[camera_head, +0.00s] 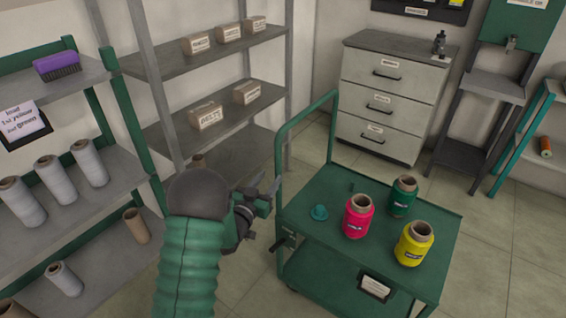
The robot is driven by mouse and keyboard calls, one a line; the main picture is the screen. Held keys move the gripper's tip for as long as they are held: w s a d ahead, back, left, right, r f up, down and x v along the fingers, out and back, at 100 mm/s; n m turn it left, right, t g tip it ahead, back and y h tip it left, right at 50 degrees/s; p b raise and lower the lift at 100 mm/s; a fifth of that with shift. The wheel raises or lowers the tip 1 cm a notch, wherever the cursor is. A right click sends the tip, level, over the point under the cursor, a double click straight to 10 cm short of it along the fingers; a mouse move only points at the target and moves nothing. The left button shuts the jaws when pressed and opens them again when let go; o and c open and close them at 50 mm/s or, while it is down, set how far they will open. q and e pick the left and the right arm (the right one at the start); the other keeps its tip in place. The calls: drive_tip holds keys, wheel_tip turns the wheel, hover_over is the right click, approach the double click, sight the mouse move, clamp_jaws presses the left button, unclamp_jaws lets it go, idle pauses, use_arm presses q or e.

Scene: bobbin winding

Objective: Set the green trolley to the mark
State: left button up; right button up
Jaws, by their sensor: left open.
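The green trolley (330,246) stands right of centre on the tiled floor, with its push handle (307,110) rising at its left end. The floor mark is not visible to me. My right gripper is out of view.
A shelf rack (122,175) with white spools fills the left. A grey rack (215,62) with small boxes stands behind my arm. A drawer cabinet (385,95) is against the back wall, with a grey stand (495,87) to its right. Floor right of the trolley (500,235) is clear.

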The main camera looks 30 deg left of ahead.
use_arm(q)
drive_tip(key=w+a, duration=0.1)
drive_tip(key=w, duration=1)
drive_tip(key=shift+a+b, duration=0.2)
drive_tip(key=shift+b, duration=0.25)
drive_tip(key=shift+f, duration=0.1)
clamp_jaws()
idle(0.4)
